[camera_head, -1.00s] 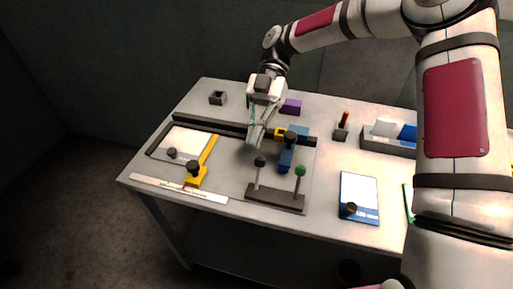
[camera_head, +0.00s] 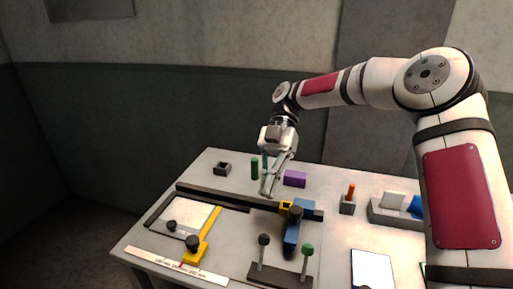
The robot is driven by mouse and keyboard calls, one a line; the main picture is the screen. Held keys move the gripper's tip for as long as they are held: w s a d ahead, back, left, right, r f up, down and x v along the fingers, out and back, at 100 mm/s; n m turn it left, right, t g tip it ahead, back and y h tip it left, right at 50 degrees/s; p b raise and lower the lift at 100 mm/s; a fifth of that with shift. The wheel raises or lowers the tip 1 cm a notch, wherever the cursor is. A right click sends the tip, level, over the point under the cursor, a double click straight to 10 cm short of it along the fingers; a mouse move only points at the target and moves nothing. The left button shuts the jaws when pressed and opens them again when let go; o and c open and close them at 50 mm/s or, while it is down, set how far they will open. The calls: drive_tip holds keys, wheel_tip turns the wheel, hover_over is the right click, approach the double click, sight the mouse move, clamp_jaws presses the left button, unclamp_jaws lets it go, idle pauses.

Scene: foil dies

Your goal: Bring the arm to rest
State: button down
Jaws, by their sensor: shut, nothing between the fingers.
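My gripper (camera_head: 268,190) is shut and empty, pointing down above the back middle of the table (camera_head: 140,236). Its fingertips overlap the dark rail (camera_head: 222,200) in the picture; I cannot tell the height exactly. My arm reaches in from the right, bent at a high elbow.
A green cylinder (camera_head: 254,169) and a purple block (camera_head: 295,179) stand close behind my gripper. A small dark square holder (camera_head: 222,169) is at the back left. A stand with two knobbed levers (camera_head: 280,275) is in front. A grey tray (camera_head: 382,213) lies right.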

drive_tip(key=s+d+r+m+t+h, duration=0.1)
drive_tip(key=s+d+r+m+t, duration=0.2)
drive_tip(key=s+m, duration=0.5)
drive_tip(key=s+d+r+m+t+h+p, duration=0.1)
drive_tip(key=s+d+r+m+t, duration=0.2)
drive_tip(key=s+d+m+t, duration=0.3)
drive_tip(key=s+d+r+m+t+h+p, duration=0.1)
drive_tip(key=s+d+m+t, duration=0.4)
drive_tip(key=s+m, duration=0.5)
drive_tip(key=r+m+h, duration=0.1)
drive_tip(key=m, duration=0.4)
drive_tip(key=shift+s+d+r, duration=0.15)
drive_tip(key=shift+s+r, duration=0.25)
